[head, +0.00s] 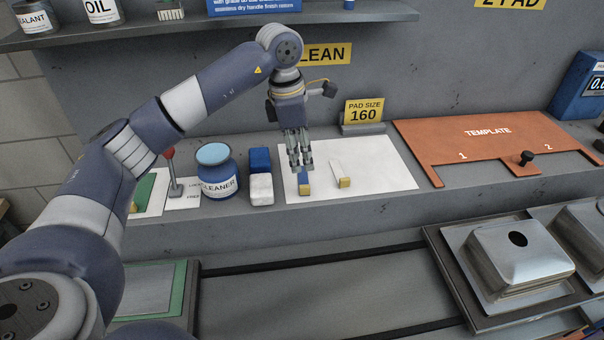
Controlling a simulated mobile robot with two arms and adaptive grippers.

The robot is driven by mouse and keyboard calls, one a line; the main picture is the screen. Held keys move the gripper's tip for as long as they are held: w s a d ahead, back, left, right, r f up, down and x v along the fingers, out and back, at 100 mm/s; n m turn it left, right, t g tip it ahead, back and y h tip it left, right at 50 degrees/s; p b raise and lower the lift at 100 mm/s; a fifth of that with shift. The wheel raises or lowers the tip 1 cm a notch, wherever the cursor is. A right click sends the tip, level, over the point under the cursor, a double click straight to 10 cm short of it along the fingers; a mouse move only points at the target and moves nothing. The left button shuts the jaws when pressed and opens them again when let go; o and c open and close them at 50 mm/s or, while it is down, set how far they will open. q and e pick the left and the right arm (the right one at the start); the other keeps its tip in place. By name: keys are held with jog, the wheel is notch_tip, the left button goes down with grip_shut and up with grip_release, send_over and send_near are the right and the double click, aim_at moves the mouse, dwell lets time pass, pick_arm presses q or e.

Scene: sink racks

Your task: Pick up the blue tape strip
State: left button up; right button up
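The blue tape strip (304,178) lies on a white sheet (395,180) on the ledge, with a yellow block at its near end. A white strip (337,169) with a similar yellow end lies to its right. My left gripper (301,166) points down over the far end of the blue strip. Its two fingertips look a little apart, and I see nothing held between them. The fingers hide the strip's far end, and I cannot tell whether they touch it. My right gripper is out of view.
A blue block (260,160), a white block (261,189) and a blue cleaner jar (217,172) stand left of the sheet. A "PAD SIZE 160" sign (363,112) stands behind. An orange template (490,145) lies right; a metal sink (520,262) sits lower right.

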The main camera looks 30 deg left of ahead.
aim_at(304, 186)
pick_arm(q)
jog(key=f, duration=0.3)
jog(key=shift+s+d+f+p, duration=0.1)
jog(key=shift+d+f+p, duration=0.15)
jog(key=shift+d+p, duration=0.15)
notch_tip(304, 186, down, 5)
jog(key=p, duration=0.2)
jog(key=shift+f+p, duration=0.2)
jog(key=shift+p, duration=0.2)
jog(key=shift+w+f, duration=0.2)
jog(key=c, duration=0.6)
grip_shut()
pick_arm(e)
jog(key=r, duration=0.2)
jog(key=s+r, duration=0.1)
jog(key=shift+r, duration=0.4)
